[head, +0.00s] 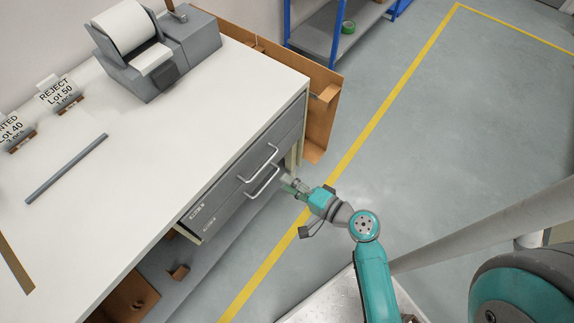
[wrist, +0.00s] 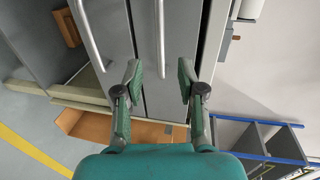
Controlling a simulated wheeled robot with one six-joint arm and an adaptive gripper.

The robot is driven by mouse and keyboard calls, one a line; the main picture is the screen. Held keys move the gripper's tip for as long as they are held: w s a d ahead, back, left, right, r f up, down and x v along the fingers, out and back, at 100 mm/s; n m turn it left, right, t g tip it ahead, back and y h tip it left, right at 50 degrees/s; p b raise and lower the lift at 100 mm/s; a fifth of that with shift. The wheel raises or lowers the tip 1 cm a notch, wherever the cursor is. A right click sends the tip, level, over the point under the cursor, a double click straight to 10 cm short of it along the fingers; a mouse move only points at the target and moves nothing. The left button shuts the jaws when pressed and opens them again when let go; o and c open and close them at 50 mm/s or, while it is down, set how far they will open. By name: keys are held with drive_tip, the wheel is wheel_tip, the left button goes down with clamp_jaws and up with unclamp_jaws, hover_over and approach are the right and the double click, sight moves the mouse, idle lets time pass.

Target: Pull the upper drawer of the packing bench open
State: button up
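The packing bench (head: 215,115) has two grey drawers one above the other, and both look shut. The upper drawer (head: 284,128) has a silver bar handle (head: 259,166); the lower drawer's handle (head: 264,182) is just below it. In the wrist view the upper handle (wrist: 160,35) is the right bar and the lower handle (wrist: 86,32) the left one. My gripper (head: 289,184) is in front of the drawers, near the far ends of the handles. In the wrist view its fingers (wrist: 160,78) are open, and the upper handle's end lines up between them. I see no contact.
A label printer (head: 160,50), sign holders (head: 62,95) and a grey bar (head: 67,168) are on the bench top. Brown boards (head: 322,110) stand at the bench's far end. A blue-framed shelf (head: 330,30) is beyond. The floor to the right is clear, with yellow lines.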

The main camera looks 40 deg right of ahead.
sight(262, 167)
drive_tip(key=shift+x, duration=5.35)
clamp_jaws()
